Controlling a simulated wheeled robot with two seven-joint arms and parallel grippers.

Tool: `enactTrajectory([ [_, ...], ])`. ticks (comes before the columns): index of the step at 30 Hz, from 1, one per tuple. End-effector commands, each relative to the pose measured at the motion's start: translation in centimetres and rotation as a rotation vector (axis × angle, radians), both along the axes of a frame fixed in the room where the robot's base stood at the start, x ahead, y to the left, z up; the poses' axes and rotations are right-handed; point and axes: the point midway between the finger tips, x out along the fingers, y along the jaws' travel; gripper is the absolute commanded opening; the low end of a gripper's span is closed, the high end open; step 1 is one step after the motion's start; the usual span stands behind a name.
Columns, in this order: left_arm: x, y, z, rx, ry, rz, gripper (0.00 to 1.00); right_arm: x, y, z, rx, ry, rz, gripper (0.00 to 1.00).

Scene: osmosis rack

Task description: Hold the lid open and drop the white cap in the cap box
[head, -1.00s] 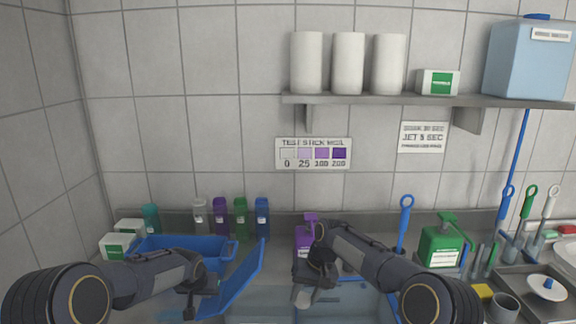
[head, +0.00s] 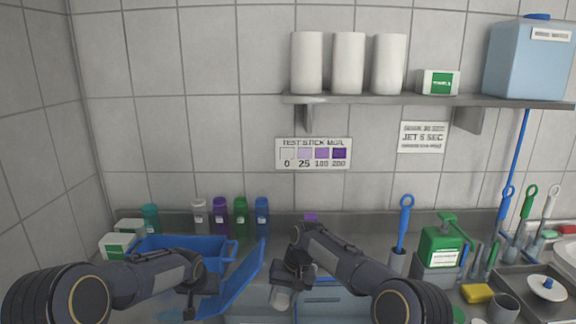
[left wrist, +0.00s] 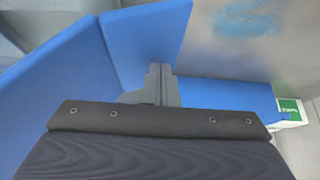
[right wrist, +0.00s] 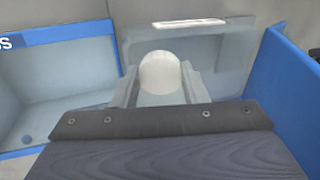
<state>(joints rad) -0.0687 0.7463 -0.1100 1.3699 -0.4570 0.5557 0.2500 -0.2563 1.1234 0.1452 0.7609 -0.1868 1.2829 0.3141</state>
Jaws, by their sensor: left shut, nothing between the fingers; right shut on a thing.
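My right gripper (head: 283,290) is shut on the white cap (right wrist: 160,72), which sits between the fingertips in the right wrist view. The head view shows the cap (head: 279,299) low in front, right of the raised blue lid (head: 240,283). The lid stands tilted, and it also shows at the right edge of the right wrist view (right wrist: 290,85). My left gripper (head: 190,308) is shut and empty, left of the lid; its fingers (left wrist: 160,85) are close to blue panels. I cannot tell whether they touch. A pale blue-rimmed box (right wrist: 70,85), its label partly cut off, lies beside the cap.
A blue tub (head: 185,243) is behind my left arm. Several bottles (head: 240,218) stand along the wall. A shelf (head: 420,100) hangs above.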

Motion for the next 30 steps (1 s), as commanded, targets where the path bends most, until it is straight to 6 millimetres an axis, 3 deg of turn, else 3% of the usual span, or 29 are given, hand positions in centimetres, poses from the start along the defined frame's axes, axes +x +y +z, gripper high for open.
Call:
enactTrajectory([
  [14, -0.02, -0.02, -0.05, 0.0, 0.001, 0.0, 0.0, -0.01, 0.16, -0.01, 0.0, 0.0, 0.0, 0.19],
  [15, -0.02, -0.02, -0.05, 0.0, 0.001, 0.0, 0.0, -0.02, 0.16, -0.01, 0.0, 0.0, 0.0, 0.45],
  [20, -0.03, -0.02, -0.05, 0.0, 0.001, 0.0, 0.0, -0.01, 0.15, -0.02, 0.0, 0.0, 0.0, 0.65],
  [30, -0.03, -0.02, -0.05, 0.0, 0.001, 0.0, 0.0, -0.01, 0.14, -0.02, 0.0, 0.0, 0.0, 0.65],
])
